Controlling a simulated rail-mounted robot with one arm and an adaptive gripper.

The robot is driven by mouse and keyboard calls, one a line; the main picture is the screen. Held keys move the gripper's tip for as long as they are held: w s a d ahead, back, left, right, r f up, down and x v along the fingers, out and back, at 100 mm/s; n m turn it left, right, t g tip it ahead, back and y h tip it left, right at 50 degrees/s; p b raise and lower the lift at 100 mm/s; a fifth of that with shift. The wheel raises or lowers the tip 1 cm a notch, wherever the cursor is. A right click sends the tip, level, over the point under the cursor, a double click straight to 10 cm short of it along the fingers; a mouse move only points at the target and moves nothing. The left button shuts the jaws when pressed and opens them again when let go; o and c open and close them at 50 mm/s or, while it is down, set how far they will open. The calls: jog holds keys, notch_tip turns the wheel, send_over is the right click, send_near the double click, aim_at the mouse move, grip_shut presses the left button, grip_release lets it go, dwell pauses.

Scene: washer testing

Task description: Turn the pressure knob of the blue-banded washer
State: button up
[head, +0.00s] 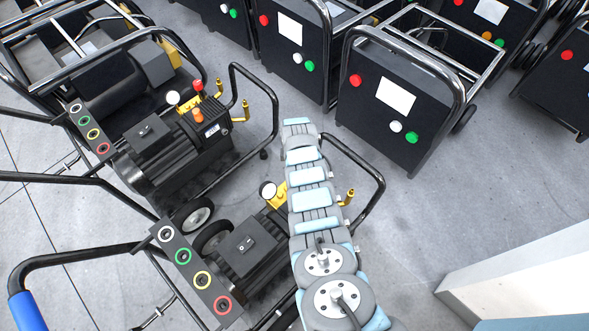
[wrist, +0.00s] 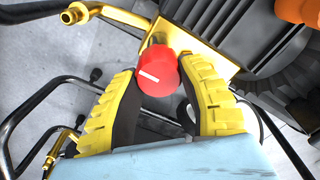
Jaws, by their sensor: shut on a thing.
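The blue-banded washer (head: 240,258) stands at the bottom of the head view, with a blue band (head: 27,312) on its handle and a dark motor block. My arm reaches over it and hides part of its pump end. In the wrist view, the red pressure knob (wrist: 158,74) with a white line mark sits by a yellow metal fitting (wrist: 205,40). My gripper (wrist: 160,82) has yellow ribbed fingers with dark inner pads, one on each side of the knob, shut on it. The head view hides the gripper and this knob behind my arm.
A similar washer (head: 150,150) with its own red knob (head: 198,85) stands just behind. Several black machines (head: 385,105) with coloured buttons line the back. A black tube frame (head: 375,175) rises beside my arm. Grey floor is free at right, before a white block (head: 520,275).

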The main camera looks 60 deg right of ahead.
jog(key=o, duration=1.2)
jog(key=shift+r, duration=5.95)
jog(key=shift+r, duration=0.1)
